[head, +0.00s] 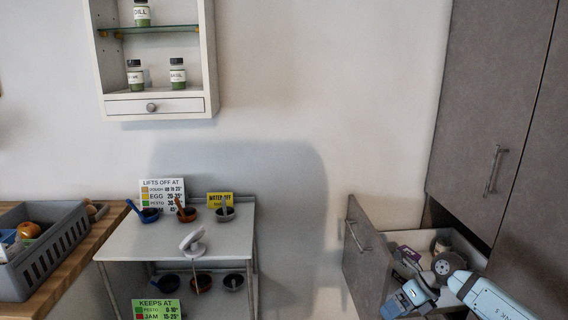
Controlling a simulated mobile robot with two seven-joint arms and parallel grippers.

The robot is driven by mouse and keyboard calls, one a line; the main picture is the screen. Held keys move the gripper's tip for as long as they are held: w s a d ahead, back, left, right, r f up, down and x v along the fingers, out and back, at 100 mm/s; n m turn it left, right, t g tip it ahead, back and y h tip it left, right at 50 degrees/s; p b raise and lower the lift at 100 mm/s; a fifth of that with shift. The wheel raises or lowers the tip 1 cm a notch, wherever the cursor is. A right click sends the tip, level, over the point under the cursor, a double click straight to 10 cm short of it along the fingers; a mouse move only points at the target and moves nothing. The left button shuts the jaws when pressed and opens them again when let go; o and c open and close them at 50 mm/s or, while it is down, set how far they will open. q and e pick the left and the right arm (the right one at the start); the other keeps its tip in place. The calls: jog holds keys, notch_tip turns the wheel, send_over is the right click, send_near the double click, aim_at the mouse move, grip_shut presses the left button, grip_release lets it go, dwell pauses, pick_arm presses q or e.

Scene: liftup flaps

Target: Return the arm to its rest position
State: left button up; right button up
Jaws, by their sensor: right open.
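My right arm (490,297) comes in from the lower right corner, with its light blue link over the area in front of the grey cabinet. My right gripper (404,296) is low at the right, beside the pulled-out drawer (366,262). It looks open, with nothing clearly held; its fingertips are small and partly hidden. Some dark and purplish-grey shapes beside it in the drawer are hard to make out. My left gripper and left arm are not in view.
The tall grey cabinet door (493,110) is shut above the drawer. A white shelf stand (180,243) holds several small bowls and signs. A grey crate (60,258) sits on a wooden counter at left. A spice cabinet (210,60) hangs above. Bare wall lies between stand and drawer.

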jog(key=s+a+m+t+y+b, duration=0.2)
jog(key=s+a+m+t+y, duration=0.2)
jog(key=s+a+m+y, duration=0.4)
jog(key=s+a+m+t+y+b, duration=0.2)
jog(key=s+a+m+t+y, duration=0.3)
jog(key=a, duration=0.6)
jog(key=s+d+f+m+t+h+b, duration=0.2)
jog(key=s+d+f+m+h, duration=0.15)
jog(key=s+m+h, duration=0.7)
jog(key=s+d+f+m+t+h+b, duration=0.25)
jog(key=s+f+m+h, duration=0.2)
jog(key=m, duration=1.15)
pick_arm(q)
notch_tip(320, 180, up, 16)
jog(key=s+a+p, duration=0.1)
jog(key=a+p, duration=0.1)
jog(key=p, duration=3)
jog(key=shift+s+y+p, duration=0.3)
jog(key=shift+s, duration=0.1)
pick_arm(e)
jog(key=s+d+r+g+h, duration=0.1)
jog(key=s+d+r, duration=0.1)
jog(key=r, duration=0.5)
jog(key=s+d+r+g+h, duration=0.1)
jog(key=s+d+r+g, duration=0.1)
jog(key=r, duration=0.5)
jog(key=shift+r, duration=0.25)
